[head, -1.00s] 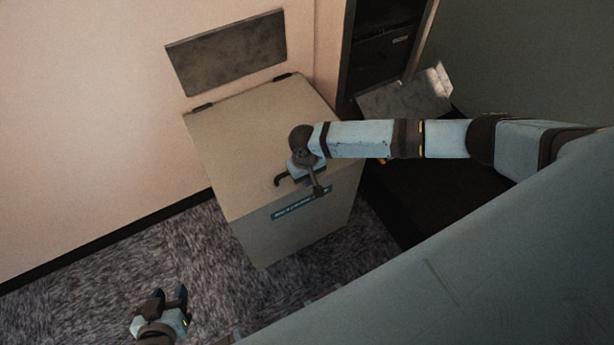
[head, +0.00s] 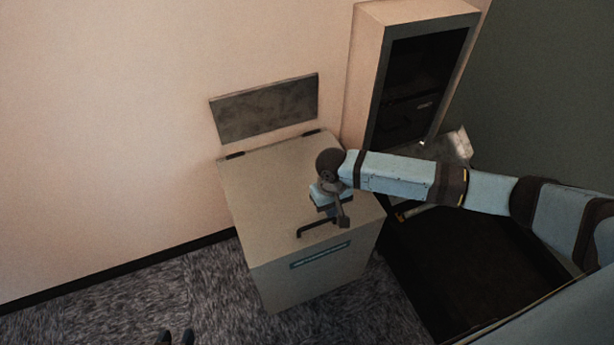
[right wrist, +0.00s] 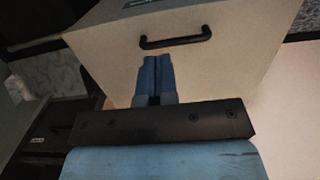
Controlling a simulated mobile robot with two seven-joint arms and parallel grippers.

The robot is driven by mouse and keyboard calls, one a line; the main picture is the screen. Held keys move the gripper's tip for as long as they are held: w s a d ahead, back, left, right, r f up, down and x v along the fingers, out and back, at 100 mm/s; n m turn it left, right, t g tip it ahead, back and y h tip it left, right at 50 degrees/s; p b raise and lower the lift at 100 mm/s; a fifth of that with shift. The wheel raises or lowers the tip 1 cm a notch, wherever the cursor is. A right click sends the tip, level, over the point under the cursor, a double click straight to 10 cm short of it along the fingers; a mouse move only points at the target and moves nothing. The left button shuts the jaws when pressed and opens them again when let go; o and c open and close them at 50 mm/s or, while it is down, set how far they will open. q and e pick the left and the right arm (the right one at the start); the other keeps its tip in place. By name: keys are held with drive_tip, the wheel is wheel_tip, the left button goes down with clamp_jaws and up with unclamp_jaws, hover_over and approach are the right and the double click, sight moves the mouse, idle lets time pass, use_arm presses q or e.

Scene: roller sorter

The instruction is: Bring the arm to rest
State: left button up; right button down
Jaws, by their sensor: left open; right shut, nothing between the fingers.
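My right arm comes in from the right in the head view, and its gripper (head: 341,216) is over the lid of a beige box, right of the lid's dark handle (head: 318,229). In the right wrist view the right gripper's blue fingers (right wrist: 156,78) are together with nothing between them, and the handle (right wrist: 175,41) is beyond their tips, apart from them. Only the fingertips of my left gripper (head: 175,337) show at the bottom edge of the head view, spread apart over the carpet and empty.
The beige box (head: 290,278) has its lid closed and a green label on its front. A grey panel (head: 265,108) is on the wall behind it. A dark-fronted cabinet (head: 365,75) stands at the back right. Carpet (head: 130,300) is clear at the left.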

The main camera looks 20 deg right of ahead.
drive_tip(key=s+a+r+n+t+y+p, duration=0.25)
drive_tip(key=s+a+t+y+p, duration=0.45)
drive_tip(key=a, duration=0.6)
drive_tip(key=s+d+r+t+h+p, duration=0.3)
drive_tip(key=s+d+r, duration=0.3)
drive_tip(key=s+d, duration=0.3)
drive_tip(key=shift+s+t+h+p, duration=0.4)
drive_tip(key=shift+s+t, duration=0.5)
drive_tip(key=shift+s, duration=0.15)
drive_tip(key=shift+d, duration=0.1)
